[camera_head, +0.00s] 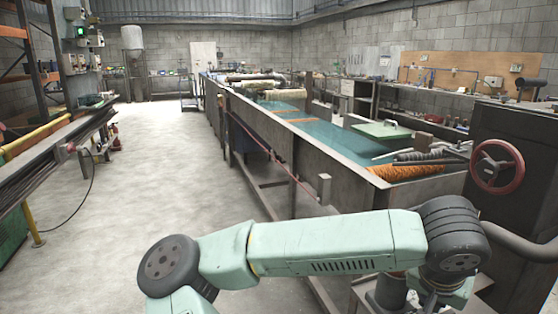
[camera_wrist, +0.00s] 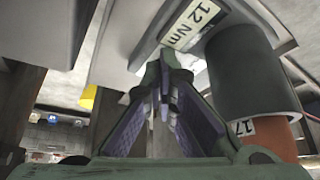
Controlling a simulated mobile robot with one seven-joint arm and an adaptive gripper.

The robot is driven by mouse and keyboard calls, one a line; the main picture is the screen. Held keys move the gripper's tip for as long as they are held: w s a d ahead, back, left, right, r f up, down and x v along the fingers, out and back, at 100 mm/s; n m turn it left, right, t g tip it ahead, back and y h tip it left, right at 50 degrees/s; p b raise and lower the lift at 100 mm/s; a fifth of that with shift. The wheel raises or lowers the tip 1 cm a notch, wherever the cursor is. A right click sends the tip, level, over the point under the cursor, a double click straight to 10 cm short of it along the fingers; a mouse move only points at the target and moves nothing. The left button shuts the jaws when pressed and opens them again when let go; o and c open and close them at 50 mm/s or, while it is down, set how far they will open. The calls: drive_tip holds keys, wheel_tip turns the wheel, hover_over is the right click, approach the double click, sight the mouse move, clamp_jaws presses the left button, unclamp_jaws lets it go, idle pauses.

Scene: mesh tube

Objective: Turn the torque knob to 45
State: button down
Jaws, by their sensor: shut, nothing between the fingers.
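In the wrist view, my gripper (camera_wrist: 166,68) is shut and empty, its fingertips together just below a pale grey body. That body carries a white label (camera_wrist: 194,24) reading "12 Nm". A dark grey cylinder (camera_wrist: 252,75) stands just right of the fingertips, with a small gap showing. Below it is a reddish-brown section (camera_wrist: 277,138) with a white tag reading "17". I cannot tell for sure which of these parts is the torque knob, and no 45 mark is visible. My gripper is out of sight in the head view.
In the head view, a long metal tank (camera_head: 300,172) holds teal liquid and orange mesh (camera_head: 405,172). A dark cabinet with a red handwheel (camera_head: 497,167) stands at the right. A rack (camera_head: 60,155) lines the left. The concrete floor (camera_head: 160,170) between is clear.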

drive_tip(key=shift+w+a+f+b, duration=0.1)
drive_tip(key=shift+w+a+b, duration=0.2)
drive_tip(key=shift+b, duration=0.6)
drive_tip(key=shift+w+a+b, duration=0.3)
drive_tip(key=shift+b, duration=0.35)
drive_tip(key=shift+a, duration=0.1)
drive_tip(key=shift+s+a, duration=0.2)
drive_tip(key=shift+a, duration=0.05)
wheel_tip(320, 180, up, 6)
drive_tip(key=p, duration=0.3)
drive_tip(key=shift+p, duration=0.3)
